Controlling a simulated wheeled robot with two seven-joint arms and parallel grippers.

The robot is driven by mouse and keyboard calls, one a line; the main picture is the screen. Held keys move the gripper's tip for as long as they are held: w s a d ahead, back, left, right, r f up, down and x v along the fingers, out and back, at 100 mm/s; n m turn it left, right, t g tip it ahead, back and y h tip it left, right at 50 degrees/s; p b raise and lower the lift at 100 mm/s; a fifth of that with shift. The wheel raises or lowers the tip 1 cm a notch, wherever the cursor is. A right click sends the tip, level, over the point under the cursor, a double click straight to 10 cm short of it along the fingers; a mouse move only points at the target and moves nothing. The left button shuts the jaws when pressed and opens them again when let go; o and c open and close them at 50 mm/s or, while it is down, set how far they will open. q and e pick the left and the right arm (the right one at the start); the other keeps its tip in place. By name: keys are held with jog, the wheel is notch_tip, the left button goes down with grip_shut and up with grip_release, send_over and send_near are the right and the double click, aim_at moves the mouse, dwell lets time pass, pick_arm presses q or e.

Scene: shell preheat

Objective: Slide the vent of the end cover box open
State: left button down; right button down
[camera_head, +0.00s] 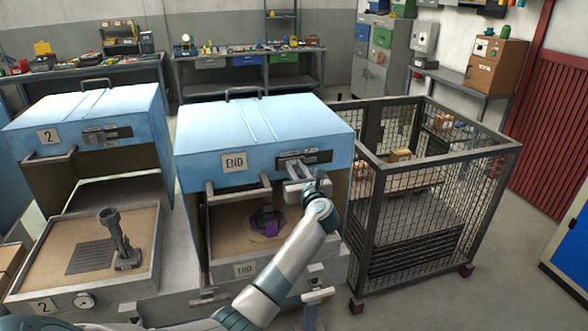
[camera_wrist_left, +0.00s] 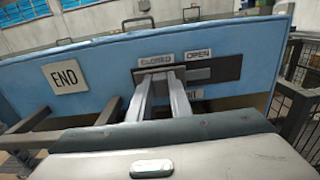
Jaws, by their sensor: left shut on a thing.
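The end cover box (camera_head: 262,128) is blue, with an END plate (camera_head: 234,161) on its front. Its vent (camera_head: 318,157) is a dark horizontal slot at the upper right of that front. In the left wrist view the vent (camera_wrist_left: 222,69) has a CLOSED label (camera_wrist_left: 155,60) above its left part and an OPEN label (camera_wrist_left: 197,54) to the right. My left gripper (camera_head: 293,169) is at the vent, its two fingers (camera_wrist_left: 163,78) shut on the slider tab at the CLOSED side. The fingers largely hide the tab. My right gripper is not in view.
A similar blue box marked 2 (camera_head: 85,118) stands to the left. A wire cage (camera_head: 430,215) stands close on the right. Below the vent is the box's open front with a bar handle (camera_head: 238,188); a purple part (camera_head: 266,224) lies inside. Workbenches stand behind.

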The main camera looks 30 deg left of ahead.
aim_at(311, 156)
pick_arm(q)
jog(key=w+d, duration=0.2)
jog(key=w+d+b, duration=0.1)
jog(key=w+d, duration=0.1)
jog(key=w, duration=0.1)
jog(key=shift+w+d, duration=0.15)
jog(key=shift+d, duration=0.15)
jog(key=c, duration=1.6)
grip_release()
jog(key=shift+w+d, duration=0.15)
jog(key=shift+s, duration=0.2)
jog(key=b+v, duration=0.4)
jog(key=v, duration=1.3)
jog(key=shift+d, duration=0.1)
